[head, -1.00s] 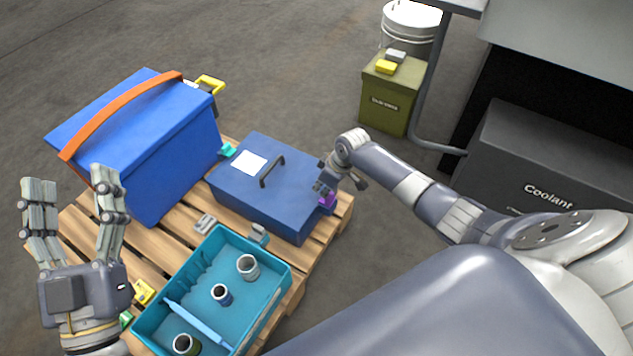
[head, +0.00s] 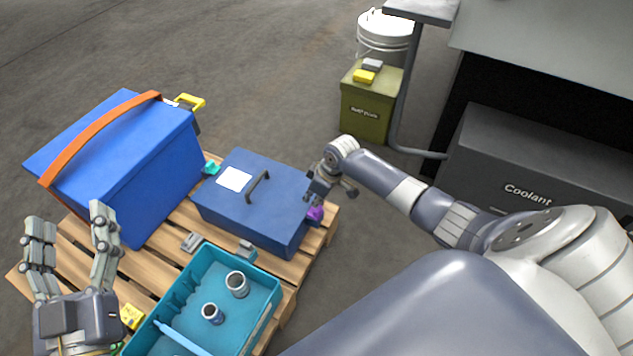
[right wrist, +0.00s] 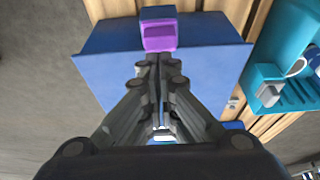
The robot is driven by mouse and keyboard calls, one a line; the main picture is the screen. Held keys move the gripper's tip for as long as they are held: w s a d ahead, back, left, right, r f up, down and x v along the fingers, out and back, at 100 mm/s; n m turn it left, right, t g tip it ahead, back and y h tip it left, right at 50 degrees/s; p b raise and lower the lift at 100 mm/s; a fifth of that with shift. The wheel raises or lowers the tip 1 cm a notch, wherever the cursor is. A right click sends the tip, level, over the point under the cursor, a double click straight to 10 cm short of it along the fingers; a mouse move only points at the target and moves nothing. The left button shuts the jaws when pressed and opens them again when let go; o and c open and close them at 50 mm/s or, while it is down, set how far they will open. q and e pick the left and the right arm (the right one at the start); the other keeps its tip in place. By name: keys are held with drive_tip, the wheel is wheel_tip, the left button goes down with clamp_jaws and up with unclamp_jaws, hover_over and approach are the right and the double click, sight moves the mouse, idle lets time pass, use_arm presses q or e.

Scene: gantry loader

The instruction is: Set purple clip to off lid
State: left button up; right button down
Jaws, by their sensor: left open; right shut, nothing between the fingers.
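The purple clip (head: 314,214) is on the right-hand side of the low blue box (head: 270,232), whose lid (head: 215,205) is closed and has a dark handle. In the right wrist view the purple clip (right wrist: 158,36) lies at the lid's edge, with a dark blue piece (right wrist: 157,12) beyond it. I cannot tell whether it still grips the lid. My right gripper (head: 314,196) is shut and empty just above the clip; in the right wrist view its fingertips (right wrist: 160,58) point at the clip. My left gripper (head: 70,215) is open and empty at the far left.
A teal tray (head: 262,318) with cups stands in front of the box on the wooden pallet (head: 70,240). A large blue cooler (head: 170,170) with an orange strap stands behind left. A teal clip (head: 211,168) is at the box's far side. Floor is clear right of the pallet.

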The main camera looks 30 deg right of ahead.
sight(321, 214)
drive_tip(key=v, duration=0.9)
drive_tip(key=shift+r, duration=0.4)
